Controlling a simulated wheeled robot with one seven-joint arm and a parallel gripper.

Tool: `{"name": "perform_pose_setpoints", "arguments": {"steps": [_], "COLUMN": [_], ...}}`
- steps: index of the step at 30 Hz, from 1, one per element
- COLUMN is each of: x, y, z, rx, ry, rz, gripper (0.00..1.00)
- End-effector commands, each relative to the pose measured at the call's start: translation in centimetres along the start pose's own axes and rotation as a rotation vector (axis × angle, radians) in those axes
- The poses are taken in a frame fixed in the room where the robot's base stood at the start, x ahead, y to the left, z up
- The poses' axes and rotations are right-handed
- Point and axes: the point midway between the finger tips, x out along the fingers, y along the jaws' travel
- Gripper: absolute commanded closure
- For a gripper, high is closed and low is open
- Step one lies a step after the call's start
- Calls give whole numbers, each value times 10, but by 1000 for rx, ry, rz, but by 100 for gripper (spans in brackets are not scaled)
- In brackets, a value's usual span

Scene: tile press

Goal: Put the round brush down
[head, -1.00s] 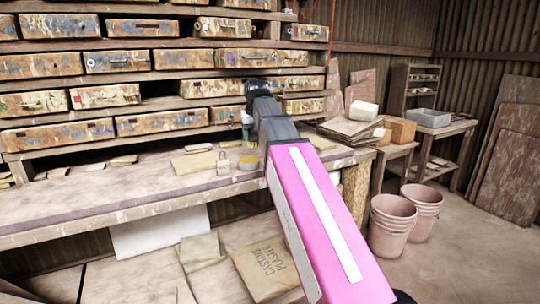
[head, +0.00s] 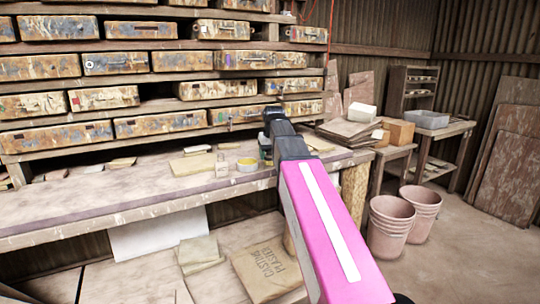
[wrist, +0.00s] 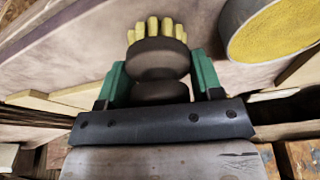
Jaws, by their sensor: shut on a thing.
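The round brush (wrist: 157,58) has a dark rounded body and a ring of pale yellow bristles. In the wrist view it is between the two green fingers of my gripper (wrist: 160,80), which is shut on it. In the head view my gripper (head: 266,153) is over the right part of the workbench (head: 130,194), close to its top. The brush is too small and hidden there to make out. I cannot tell whether the bristles touch the bench.
A round tub with a yellow top (head: 247,164) stands beside my gripper and shows at upper right in the wrist view (wrist: 275,28). A small jar (head: 222,165) and flat pieces (head: 193,162) lie to the left. Shelves of stained moulds (head: 160,124) rise behind. The bench's front left is clear.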

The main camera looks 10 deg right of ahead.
Motion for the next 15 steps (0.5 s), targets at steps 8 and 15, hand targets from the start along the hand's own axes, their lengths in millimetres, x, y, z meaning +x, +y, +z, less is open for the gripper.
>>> {"name": "perform_pose_setpoints", "arguments": {"steps": [8, 15], "x": [2, 4], "y": [0, 0], "z": [0, 1], "rx": [0, 0], "ry": [0, 0], "rz": [0, 0], "gripper": [59, 14]}}
